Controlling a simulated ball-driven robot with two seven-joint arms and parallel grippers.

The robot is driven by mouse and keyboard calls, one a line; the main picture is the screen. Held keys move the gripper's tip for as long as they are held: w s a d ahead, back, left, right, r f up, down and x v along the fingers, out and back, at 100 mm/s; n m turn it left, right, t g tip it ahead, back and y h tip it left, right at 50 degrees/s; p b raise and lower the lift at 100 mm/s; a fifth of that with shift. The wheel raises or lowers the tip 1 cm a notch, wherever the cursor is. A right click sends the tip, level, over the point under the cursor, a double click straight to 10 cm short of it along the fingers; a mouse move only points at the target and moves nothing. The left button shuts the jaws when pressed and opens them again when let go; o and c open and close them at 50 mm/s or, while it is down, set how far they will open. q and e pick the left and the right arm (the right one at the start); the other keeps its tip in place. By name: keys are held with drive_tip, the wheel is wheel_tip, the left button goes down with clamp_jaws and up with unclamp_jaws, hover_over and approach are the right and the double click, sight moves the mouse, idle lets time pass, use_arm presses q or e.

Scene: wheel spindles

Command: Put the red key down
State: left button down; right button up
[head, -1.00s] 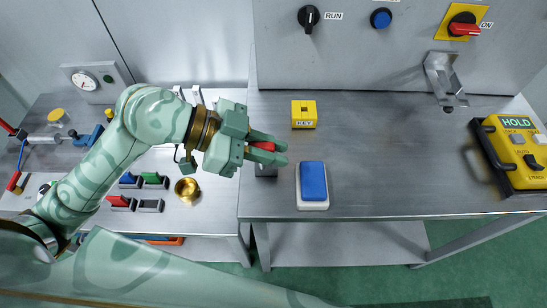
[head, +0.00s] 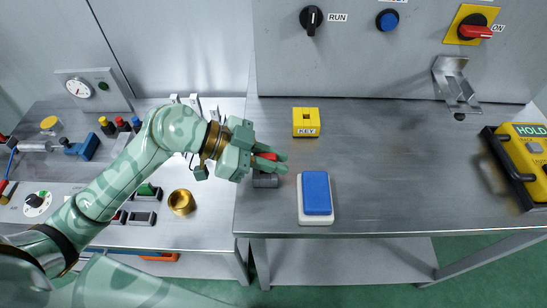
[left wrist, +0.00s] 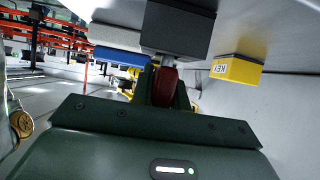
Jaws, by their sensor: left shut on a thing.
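The red key (head: 266,156) is held between the fingers of my left gripper (head: 277,163), which is shut on it near the left edge of the metal bench top (head: 390,160). In the left wrist view the red key (left wrist: 165,86) shows between the fingers, with a short grey shaft leading to a dark grey block (left wrist: 177,28). In the head view this dark grey block (head: 265,181) sits just below the fingers. I cannot tell whether the shaft is seated in the block. My right gripper is not in view.
A yellow KEY block (head: 306,122) stands behind and right of the gripper. A blue button on a white base (head: 316,194) is to the right. A yellow HOLD box (head: 525,160) is far right. A brass cup (head: 182,202) stands on the left bench. The bench middle is clear.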

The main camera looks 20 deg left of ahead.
use_arm(q)
drive_tip(key=c, duration=1.4)
unclamp_jaws()
drive_tip(key=shift+o, duration=0.2)
drive_tip(key=shift+a+r, duration=0.2)
drive_tip(key=shift+a, duration=0.05)
drive_tip(key=p+v, duration=0.2)
drive_tip(key=v, duration=0.9)
drive_tip(key=shift+a, duration=0.2)
drive_tip(key=shift+r, duration=0.1)
